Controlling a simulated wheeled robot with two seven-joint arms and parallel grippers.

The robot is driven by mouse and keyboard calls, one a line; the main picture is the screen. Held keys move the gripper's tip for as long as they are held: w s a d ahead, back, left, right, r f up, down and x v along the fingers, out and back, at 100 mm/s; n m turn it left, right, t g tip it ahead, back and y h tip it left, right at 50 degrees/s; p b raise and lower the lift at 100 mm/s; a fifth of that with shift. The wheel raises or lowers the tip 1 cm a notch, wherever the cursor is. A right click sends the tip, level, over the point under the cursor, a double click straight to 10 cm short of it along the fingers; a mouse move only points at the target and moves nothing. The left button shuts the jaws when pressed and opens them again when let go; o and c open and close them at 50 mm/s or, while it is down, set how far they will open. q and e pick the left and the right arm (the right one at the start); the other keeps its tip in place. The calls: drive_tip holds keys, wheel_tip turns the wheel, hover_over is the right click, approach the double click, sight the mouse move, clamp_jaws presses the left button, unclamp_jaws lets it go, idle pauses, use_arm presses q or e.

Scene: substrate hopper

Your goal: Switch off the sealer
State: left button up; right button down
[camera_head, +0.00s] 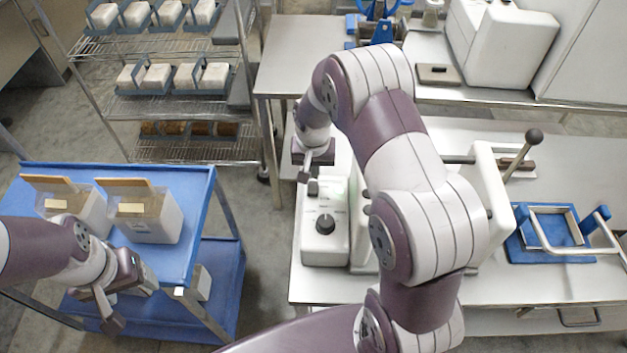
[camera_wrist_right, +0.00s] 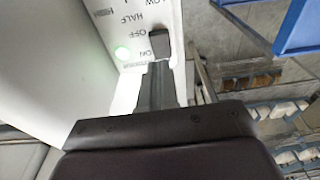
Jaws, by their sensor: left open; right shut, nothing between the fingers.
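The sealer, as I take it, is a white box (camera_head: 322,252) on the steel table, with a black round knob (camera_head: 325,224) on its top. My right gripper (camera_head: 313,186) is shut and empty above the box, behind the knob. In the wrist view its fingertips (camera_wrist_right: 160,45) lie beside the ON and OFF labels; I cannot tell if they touch. No switch lever shows clearly there. My left gripper (camera_head: 112,318) is open, over the blue cart.
The blue cart (camera_head: 195,182) on the left carries lidded containers (camera_head: 150,218). A wire rack (camera_head: 185,103) with trays of white blocks stands behind. A lever with a black ball (camera_head: 534,136) and a blue press plate (camera_head: 550,236) are on the right. My right arm hides the table's middle.

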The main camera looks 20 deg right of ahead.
sight(314, 192)
drive_tip(key=f, duration=0.1)
drive_tip(key=f+p, duration=0.1)
drive_tip(key=f, duration=0.1)
drive_tip(key=shift+s+a+f, duration=0.15)
drive_tip(key=shift+s+f, duration=0.15)
drive_tip(key=shift+f, duration=0.1)
drive_tip(key=shift+s+a+f+p, duration=0.15)
drive_tip(key=shift+f+p, duration=0.15)
drive_tip(key=shift+f, duration=0.15)
drive_tip(key=shift+s, duration=0.1)
